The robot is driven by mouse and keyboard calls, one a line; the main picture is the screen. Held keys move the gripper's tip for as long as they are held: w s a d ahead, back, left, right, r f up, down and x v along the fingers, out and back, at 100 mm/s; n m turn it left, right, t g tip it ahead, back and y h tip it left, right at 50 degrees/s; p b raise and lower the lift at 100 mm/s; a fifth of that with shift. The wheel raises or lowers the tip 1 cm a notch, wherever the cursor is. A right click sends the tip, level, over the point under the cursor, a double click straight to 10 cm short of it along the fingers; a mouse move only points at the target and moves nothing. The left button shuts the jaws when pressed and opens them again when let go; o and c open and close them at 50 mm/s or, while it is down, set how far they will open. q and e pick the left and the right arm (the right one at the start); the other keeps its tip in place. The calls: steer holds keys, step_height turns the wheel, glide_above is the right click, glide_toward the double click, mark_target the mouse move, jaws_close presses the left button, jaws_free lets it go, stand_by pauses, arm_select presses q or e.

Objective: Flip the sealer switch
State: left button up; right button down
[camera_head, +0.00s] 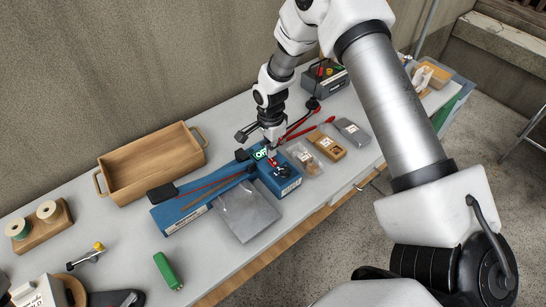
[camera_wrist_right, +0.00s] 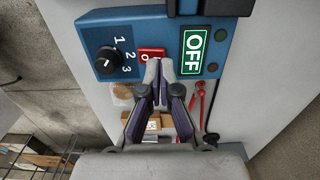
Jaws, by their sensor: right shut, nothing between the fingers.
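The blue sealer (camera_head: 178,213) lies on the table, with a lit green OFF display (camera_head: 262,154) at its right end. In the right wrist view its panel (camera_wrist_right: 140,28) shows the OFF display (camera_wrist_right: 193,52), a black dial (camera_wrist_right: 105,60) marked 1, 2, 3, and a small red switch (camera_wrist_right: 150,54) marked 0. My right gripper (camera_head: 270,153) is over this end of the sealer. In the wrist view its fingertips (camera_wrist_right: 159,64) are shut, empty, and overlap the switch's lower right edge. I cannot tell whether they touch it. My left gripper is not in view.
A clear bag (camera_head: 247,212) lies in front of the sealer. Small packets (camera_head: 327,144) lie to its right. Bare table shows around (camera_head: 125,235).

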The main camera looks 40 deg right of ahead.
mark_target(271, 159)
steer(key=shift+f+b, duration=0.6)
steer(key=shift+f, duration=0.55)
stand_by(0.7)
steer(key=shift+r, duration=0.1)
step_height(271, 159, up, 7)
steer(key=p, duration=0.6)
steer(key=shift+p, duration=0.3)
